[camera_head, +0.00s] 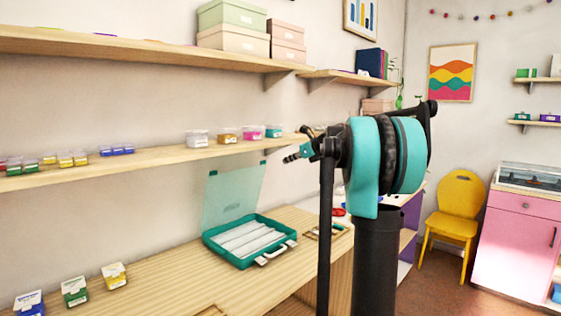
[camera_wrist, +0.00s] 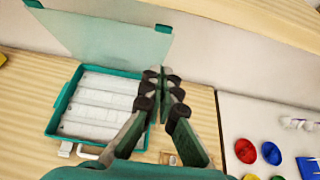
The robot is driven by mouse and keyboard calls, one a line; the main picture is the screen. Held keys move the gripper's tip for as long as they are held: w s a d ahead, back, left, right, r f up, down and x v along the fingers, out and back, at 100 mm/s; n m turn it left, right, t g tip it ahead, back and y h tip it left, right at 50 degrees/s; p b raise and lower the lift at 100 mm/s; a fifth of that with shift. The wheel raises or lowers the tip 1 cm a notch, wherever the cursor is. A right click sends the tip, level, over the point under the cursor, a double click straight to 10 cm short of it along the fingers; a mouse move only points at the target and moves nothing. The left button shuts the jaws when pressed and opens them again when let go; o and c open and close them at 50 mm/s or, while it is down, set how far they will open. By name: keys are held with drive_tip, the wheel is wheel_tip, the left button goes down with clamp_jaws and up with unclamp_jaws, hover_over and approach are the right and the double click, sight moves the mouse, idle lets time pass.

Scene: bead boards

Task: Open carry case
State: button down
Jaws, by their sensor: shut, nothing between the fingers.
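The teal carry case (camera_head: 209,238) sits on the wooden worktop with its clear lid (camera_head: 233,194) raised upright at the back. White ribbed compartments show inside, and a white handle is on its front edge. In the wrist view the case (camera_wrist: 57,117) lies left of and below my gripper, and its lid (camera_wrist: 105,40) stands beyond it, leaning back towards the wall. My gripper (camera_wrist: 162,72) is shut and empty, its fingertips together in front of the lid's right part. In the head view my gripper (camera_head: 287,158) is above and right of the case, apart from it as far as I can see.
Small boxes (camera_head: 74,291) stand at the worktop's near left. A shelf (camera_head: 150,157) with clear jars runs above the case. Right of the case is a white surface (camera_wrist: 240,120) with red and blue dishes (camera_wrist: 271,153). The worktop left of the case is mostly clear.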

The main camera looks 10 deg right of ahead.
approach(263, 164)
wheel_tip(263, 164, down, 4)
drive_tip(key=w, duration=0.1)
drive_tip(key=shift+w+a+r, duration=0.4)
drive_tip(key=shift+w+a, duration=0.4)
drive_tip(key=shift+w+a+r, duration=0.45)
drive_tip(key=shift+w+a, duration=0.3)
drive_tip(key=shift+w, duration=0.05)
drive_tip(key=shift+w+a+r, duration=0.3)
drive_tip(key=shift+w+a, duration=0.15)
drive_tip(key=shift+w, duration=0.15)
drive_tip(key=shift+w+a+r, duration=0.3)
drive_tip(key=shift+w+a, duration=0.15)
drive_tip(key=shift+w, duration=0.15)
